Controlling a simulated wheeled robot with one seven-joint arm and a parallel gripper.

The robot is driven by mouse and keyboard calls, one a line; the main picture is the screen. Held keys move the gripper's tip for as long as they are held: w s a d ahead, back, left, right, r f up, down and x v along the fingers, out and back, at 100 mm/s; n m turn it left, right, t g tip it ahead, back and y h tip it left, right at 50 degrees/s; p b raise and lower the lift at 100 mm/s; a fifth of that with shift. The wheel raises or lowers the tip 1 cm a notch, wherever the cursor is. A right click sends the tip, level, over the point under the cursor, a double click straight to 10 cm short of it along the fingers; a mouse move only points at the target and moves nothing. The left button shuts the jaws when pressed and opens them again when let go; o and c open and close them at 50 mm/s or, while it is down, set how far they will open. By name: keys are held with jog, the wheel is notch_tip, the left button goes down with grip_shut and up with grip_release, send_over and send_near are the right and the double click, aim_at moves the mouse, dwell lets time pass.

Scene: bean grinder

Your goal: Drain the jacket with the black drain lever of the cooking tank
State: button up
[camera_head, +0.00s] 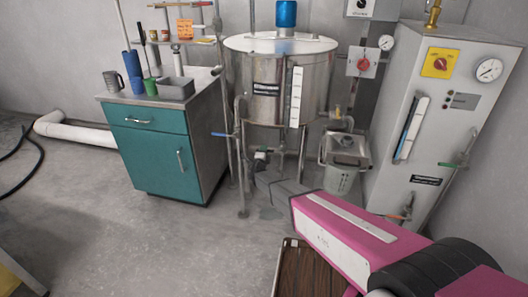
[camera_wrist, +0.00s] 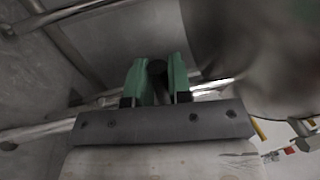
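The cooking tank (camera_head: 262,72) is a steel cylinder on legs, with a blue motor (camera_head: 287,14) on its lid. My gripper (camera_head: 261,155) is low under the tank, among its legs and pipes. In the wrist view its two green fingers (camera_wrist: 157,80) stand a little apart. A dark, round-ended piece (camera_wrist: 157,69) fills the gap between them; it looks like the black drain lever. I cannot tell whether the fingers press on it. In the head view my gripper hides the lever, and the drain valve does not show clearly.
A blue-handled valve (camera_head: 222,134) sits on a pipe left of my gripper. A teal cabinet (camera_head: 155,150) stands at left, a grey bucket (camera_head: 340,178) right of the tank, and a tall grey boiler cabinet (camera_head: 430,120) at right. Tank legs and pipes (camera_wrist: 40,130) surround my gripper closely.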

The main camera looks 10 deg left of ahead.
jog(key=o, duration=0.3)
jog(key=shift+s, duration=0.1)
jog(key=s, duration=0.3)
jog(key=s+f, duration=0.1)
jog(key=s, duration=0.3)
jog(key=s+f, duration=0.1)
jog(key=s, duration=0.2)
jog(key=shift+s+a+f, duration=0.1)
jog(key=shift+s+a, duration=0.05)
jog(key=shift+s, duration=0.05)
